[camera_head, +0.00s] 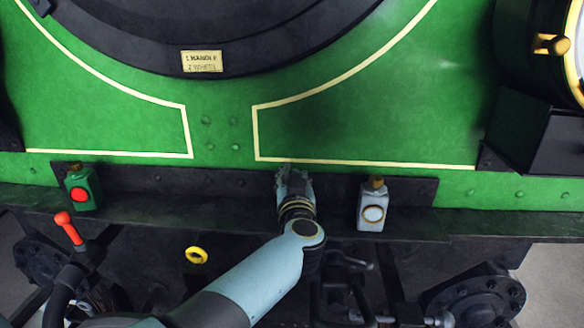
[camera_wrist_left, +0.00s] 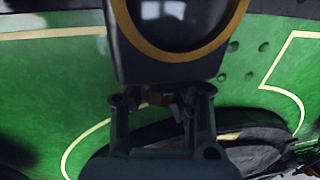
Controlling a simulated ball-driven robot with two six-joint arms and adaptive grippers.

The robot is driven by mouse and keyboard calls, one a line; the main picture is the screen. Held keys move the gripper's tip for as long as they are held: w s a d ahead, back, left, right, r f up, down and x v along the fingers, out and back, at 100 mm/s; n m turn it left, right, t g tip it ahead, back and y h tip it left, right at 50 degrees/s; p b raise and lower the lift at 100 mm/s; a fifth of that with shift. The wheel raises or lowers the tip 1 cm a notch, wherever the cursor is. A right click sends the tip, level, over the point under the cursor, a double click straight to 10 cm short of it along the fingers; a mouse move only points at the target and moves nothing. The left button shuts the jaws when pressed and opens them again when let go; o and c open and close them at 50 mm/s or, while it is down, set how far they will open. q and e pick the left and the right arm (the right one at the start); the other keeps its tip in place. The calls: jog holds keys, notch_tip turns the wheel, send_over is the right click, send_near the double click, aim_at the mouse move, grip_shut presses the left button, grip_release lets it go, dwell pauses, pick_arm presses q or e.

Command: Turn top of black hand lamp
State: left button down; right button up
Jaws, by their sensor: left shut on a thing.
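The black hand lamp shows in the left wrist view (camera_wrist_left: 122,55), upside down, with a brass ring around its dark lens. Its brass top (camera_wrist_left: 160,98) sits between the fingers of my left gripper (camera_wrist_left: 161,104), which is shut on it. In the head view my left gripper (camera_head: 291,184) reaches the dark ledge between the green lamp and the white lamp. There the black lamp is mostly hidden behind my gripper and wrist. My right gripper is not in view.
A green lamp with a red lens (camera_head: 83,188) stands left on the ledge, and a white lamp (camera_head: 371,206) stands close on the right. A red-handled lever (camera_head: 69,228) rises at lower left. A yellow ring (camera_head: 196,255) and dark coupling parts (camera_head: 345,275) lie below the ledge.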

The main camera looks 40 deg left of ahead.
pick_arm(q)
jog(key=shift+n+g+y+p, duration=0.35)
jog(key=shift+n+g+y, duration=1.05)
jog(key=shift+g+y, duration=0.15)
jog(key=shift+f+g, duration=0.1)
jog(key=shift+g, duration=0.25)
jog(key=c, duration=1)
grip_release()
notch_tip(320, 180, up, 10)
jog(key=shift+r, duration=0.1)
